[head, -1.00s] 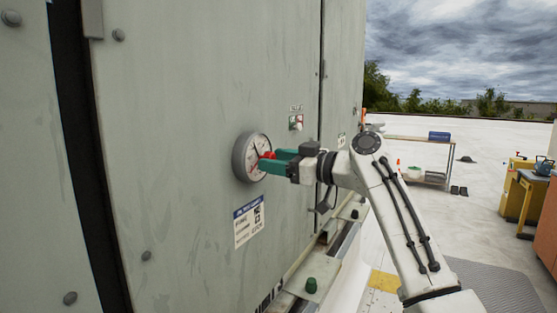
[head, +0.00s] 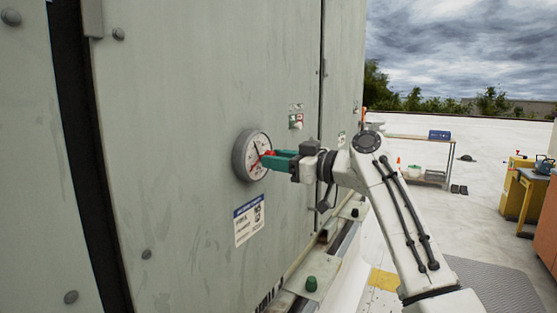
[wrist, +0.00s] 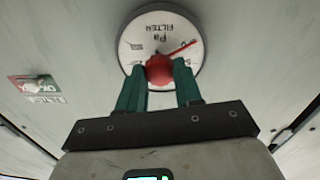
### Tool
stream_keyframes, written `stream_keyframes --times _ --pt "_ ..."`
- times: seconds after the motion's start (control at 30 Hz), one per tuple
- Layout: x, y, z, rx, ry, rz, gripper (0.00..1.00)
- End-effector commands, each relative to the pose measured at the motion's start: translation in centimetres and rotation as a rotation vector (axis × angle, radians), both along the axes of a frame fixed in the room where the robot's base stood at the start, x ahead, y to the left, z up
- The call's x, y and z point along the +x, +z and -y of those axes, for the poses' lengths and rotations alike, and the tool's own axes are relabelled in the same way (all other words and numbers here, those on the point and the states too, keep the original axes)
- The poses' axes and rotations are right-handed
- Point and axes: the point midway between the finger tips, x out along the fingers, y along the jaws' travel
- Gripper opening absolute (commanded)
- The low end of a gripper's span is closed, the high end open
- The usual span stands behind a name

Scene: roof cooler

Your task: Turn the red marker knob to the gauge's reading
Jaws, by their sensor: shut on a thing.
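The round gauge (head: 249,156) with a white face and grey rim is on the grey cabinet panel. It also shows in the wrist view (wrist: 137,43), where its face reads "Pa FILTER" upside down.
A label (head: 249,220) is on the panel below the gauge. A small red-and-green switch plate (head: 295,121) is to its upper right. A shelf table (head: 420,160) and yellow equipment (head: 516,185) stand far off on the open roof.

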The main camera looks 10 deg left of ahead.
Motion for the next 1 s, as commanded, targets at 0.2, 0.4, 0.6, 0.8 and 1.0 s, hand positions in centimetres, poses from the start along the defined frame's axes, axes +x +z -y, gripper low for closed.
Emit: stream_keyframes --times 0.2,0.4,0.6,0.8,1.0 --pt "0.03 0.24 0.01 0.035 -0.001 -0.092 0.04" --pt "0.04 0.33 -0.03 0.089 -0.001 -0.243 0.04" --pt "0.08 0.32 0.01 0.154 -0.001 -0.423 0.04" --pt "0.12 0.4 0.07 0.219 -0.001 -0.601 0.04" --pt "0.16 0.39 0.05 0.284 -0.002 -0.781 0.04"
